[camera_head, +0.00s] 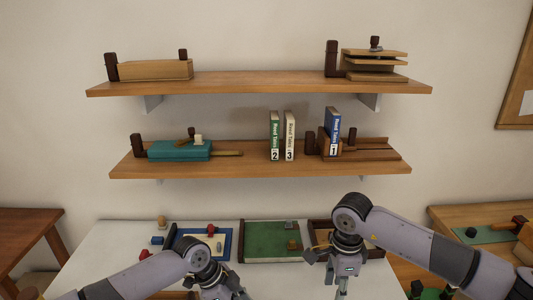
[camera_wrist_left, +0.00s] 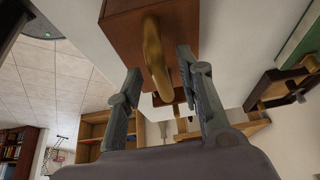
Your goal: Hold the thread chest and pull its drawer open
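In the left wrist view a reddish-brown wooden box, which looks like the thread chest (camera_wrist_left: 123,18), is at the top. A curved brass-coloured handle (camera_wrist_left: 153,45) stands out from its face. My left gripper (camera_wrist_left: 160,64) is open, with one finger on each side of the handle; a gap shows beside it. In the head view my left gripper's wrist is at the bottom centre, its fingertips out of sight, and the chest cannot be made out clearly. My right gripper (camera_head: 342,288) points down over the table's right part; its finger opening is unclear.
The white table (camera_head: 105,260) holds a blue-framed tray (camera_head: 232,246), a green tray (camera_head: 268,240) and a brown tray (camera_head: 312,228) along its back. Two wall shelves (camera_head: 255,83) (camera_head: 235,163) carry books and wooden pieces. Side tables stand left (camera_head: 25,232) and right (camera_head: 460,215).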

